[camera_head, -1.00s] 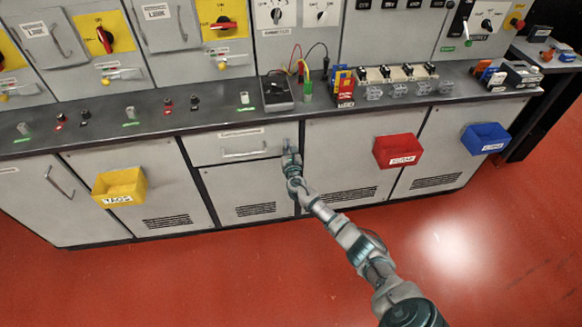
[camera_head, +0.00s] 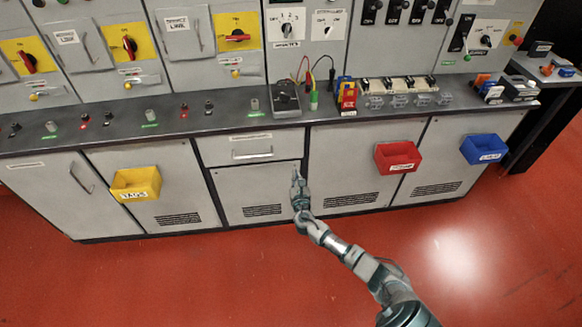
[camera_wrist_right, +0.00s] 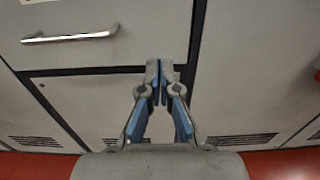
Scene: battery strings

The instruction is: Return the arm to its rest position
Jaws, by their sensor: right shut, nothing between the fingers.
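My right arm (camera_head: 345,250) comes in from the lower right in the head view. My right gripper (camera_head: 297,178) is in front of the cabinet doors, below and right of the closed drawer (camera_head: 250,148). In the right wrist view the fingers of the gripper (camera_wrist_right: 160,70) are shut together with nothing between them. The drawer's handle (camera_wrist_right: 70,37) shows at the upper left there, apart from the fingers. My left gripper is not in view.
The bench top (camera_head: 215,122) holds a meter (camera_head: 286,97), switches and terminals. A yellow bin (camera_head: 136,184), a red bin (camera_head: 397,157) and a blue bin (camera_head: 484,149) hang on the cabinet fronts. The red floor (camera_head: 240,280) is clear in front.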

